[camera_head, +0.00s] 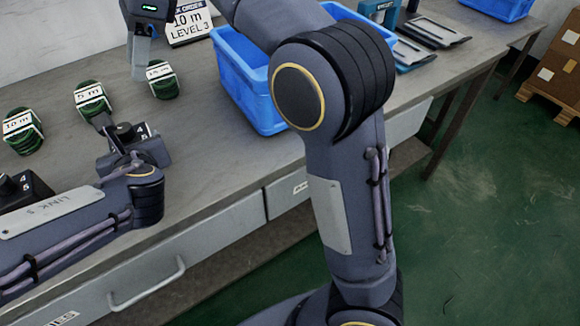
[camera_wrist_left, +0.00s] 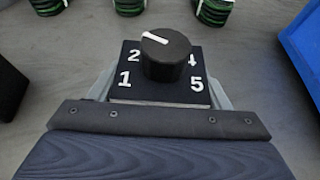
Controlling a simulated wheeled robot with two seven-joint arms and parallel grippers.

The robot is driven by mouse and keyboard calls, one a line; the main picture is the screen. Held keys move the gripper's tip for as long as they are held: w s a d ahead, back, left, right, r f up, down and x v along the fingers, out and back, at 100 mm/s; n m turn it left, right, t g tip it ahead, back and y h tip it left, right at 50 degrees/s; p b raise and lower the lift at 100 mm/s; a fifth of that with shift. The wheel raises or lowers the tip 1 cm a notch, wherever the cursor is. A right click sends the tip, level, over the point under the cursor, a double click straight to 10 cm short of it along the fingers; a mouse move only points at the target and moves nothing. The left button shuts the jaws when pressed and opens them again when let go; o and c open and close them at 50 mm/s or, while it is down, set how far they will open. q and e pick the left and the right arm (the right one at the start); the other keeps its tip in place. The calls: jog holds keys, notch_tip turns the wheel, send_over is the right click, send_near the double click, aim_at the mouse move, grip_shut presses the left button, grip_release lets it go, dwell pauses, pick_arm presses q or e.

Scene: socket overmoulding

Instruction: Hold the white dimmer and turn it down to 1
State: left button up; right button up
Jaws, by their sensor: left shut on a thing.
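A dimmer with a black knob (camera_wrist_left: 166,54) and a dark face (camera_wrist_left: 160,92) stands on the table in the left wrist view. Its white digits 1, 2, 4 and 5 show; no 3 is seen. The knob's white line points up and left, just past the 2. A pale strip shows at the face's near edge. My left gripper (camera_wrist_left: 162,88) is shut on the dimmer's base, one finger on each side. The dimmer (camera_head: 143,131) is partly hidden by this gripper in the head view. My right gripper (camera_head: 139,66) points down above the table, apart from the dimmer; its finger gap is unclear.
Another dark dimmer (camera_head: 20,190) stands at the left. Green cable coils with white labels (camera_head: 92,98) lie behind the held dimmer. A blue bin (camera_head: 240,85) stands to the right, partly behind my right arm. A level sign (camera_head: 190,22) stands at the back.

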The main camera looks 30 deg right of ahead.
jog(key=s+d+f+n+t+y, duration=0.1)
jog(key=s+d+f+n, duration=0.25)
jog(key=d, duration=0.25)
jog(key=s+d+f+n+t+y, duration=0.1)
jog(key=s+d+f+n, duration=0.1)
jog(key=s+d+f, duration=0.3)
jog(key=s+d+f+n+t+h, duration=0.1)
jog(key=s+d+f+n+t, duration=0.1)
jog(key=s+f+n, duration=0.6)
jog(key=shift+s+d+f+h, duration=0.35)
jog(key=shift+s+d, duration=0.35)
jog(key=shift+s, duration=1.3)
